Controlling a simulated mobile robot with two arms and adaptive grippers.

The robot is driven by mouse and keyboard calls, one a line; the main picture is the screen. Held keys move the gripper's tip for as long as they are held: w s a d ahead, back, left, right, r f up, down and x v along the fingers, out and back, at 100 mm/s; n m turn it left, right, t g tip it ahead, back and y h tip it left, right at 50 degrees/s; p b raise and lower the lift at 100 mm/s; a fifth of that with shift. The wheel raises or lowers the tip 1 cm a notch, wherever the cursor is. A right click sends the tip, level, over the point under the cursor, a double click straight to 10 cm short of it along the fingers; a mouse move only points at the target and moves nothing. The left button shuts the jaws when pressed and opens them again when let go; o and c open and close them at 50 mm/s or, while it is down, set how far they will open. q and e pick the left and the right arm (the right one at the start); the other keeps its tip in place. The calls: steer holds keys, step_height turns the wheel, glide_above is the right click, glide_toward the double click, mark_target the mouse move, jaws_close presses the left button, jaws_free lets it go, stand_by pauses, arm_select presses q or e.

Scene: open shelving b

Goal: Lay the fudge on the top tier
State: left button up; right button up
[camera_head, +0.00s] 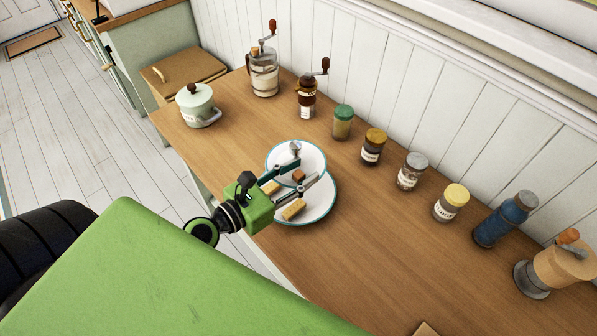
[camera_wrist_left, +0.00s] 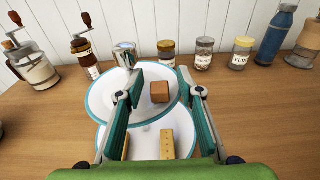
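The fudge, a small brown cube (camera_head: 299,176), shows on the upper, smaller plate of a two-tier stand, near that plate's front edge. It also shows in the left wrist view (camera_wrist_left: 159,92). The top tier (camera_head: 313,158) is white with a blue-green rim, and a metal handle (camera_wrist_left: 125,55) rises behind the fudge. The lower tier (camera_head: 324,200) is wider and holds two pale yellow bars (camera_head: 293,209). My left gripper (camera_head: 303,166) is open over the stand, its fingers spread either side of the fudge with visible gaps. My right gripper is out of view.
A row of jars, including a green-lidded one (camera_head: 343,122) and a yellow-lidded one (camera_head: 451,203), lines the wall behind. Grinders (camera_head: 307,95), a pale lidded pot (camera_head: 198,105) and a blue bottle (camera_head: 503,220) also stand there. The counter right of the stand is clear.

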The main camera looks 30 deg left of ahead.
arm_select(q)
steer(key=shift+s+a, duration=0.1)
steer(key=shift+s, duration=0.25)
steer(key=v, duration=1.1)
steer(key=shift+s+r, duration=0.1)
steer(key=shift+r, duration=0.05)
